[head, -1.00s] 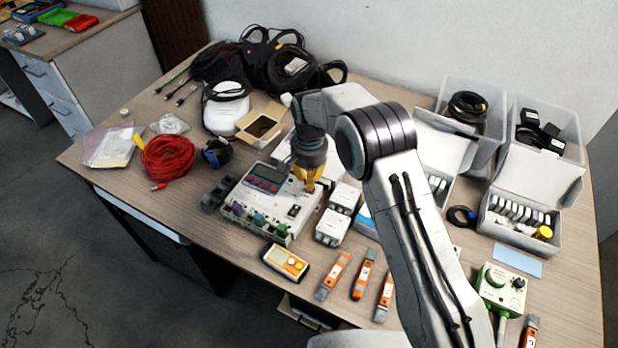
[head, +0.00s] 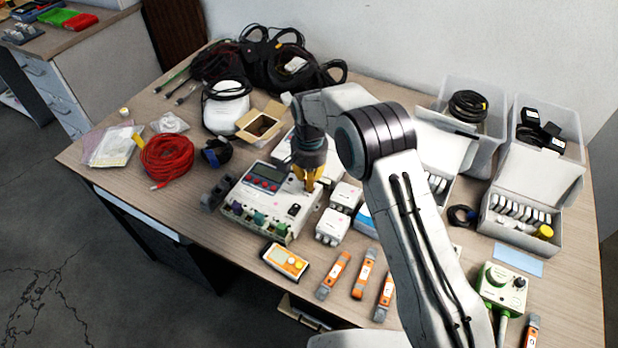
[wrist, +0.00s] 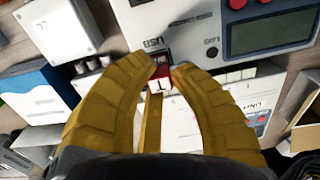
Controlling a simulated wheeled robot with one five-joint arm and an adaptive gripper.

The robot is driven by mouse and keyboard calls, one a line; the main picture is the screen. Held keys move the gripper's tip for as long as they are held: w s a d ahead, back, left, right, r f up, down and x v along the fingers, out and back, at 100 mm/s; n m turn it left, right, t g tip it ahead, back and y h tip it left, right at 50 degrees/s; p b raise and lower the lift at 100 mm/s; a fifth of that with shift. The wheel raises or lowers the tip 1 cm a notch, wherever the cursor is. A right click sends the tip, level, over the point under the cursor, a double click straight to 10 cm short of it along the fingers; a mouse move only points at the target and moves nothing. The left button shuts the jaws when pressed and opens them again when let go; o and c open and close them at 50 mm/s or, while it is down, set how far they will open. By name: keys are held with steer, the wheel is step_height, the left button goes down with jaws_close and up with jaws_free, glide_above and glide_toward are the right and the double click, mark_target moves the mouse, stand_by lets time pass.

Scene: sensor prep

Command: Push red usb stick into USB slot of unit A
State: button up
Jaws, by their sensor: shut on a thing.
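My gripper (head: 309,186) is over the unit's right rear part. In the wrist view its yellow fingers (wrist: 165,72) are closed on the red USB stick (wrist: 162,62), right beside the USB marking. The fingers hide much of the stick and the slot, so I cannot tell how deep the stick sits.
Small white boxes (head: 331,226) stand close to the unit's right. An orange handheld meter (head: 285,261) and several orange-grey sticks (head: 333,275) lie in front. An open cardboard box (head: 262,127) and red cable (head: 167,158) are behind and left.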

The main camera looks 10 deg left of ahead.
steer(key=shift+f, duration=0.25)
stand_by(0.4)
steer(key=o, duration=1.1)
steer(key=shift+o, duration=0.2)
steer(key=shift+r, duration=0.15)
steer(key=shift+r+p, duration=2.2)
steer(key=shift+r, duration=1.25)
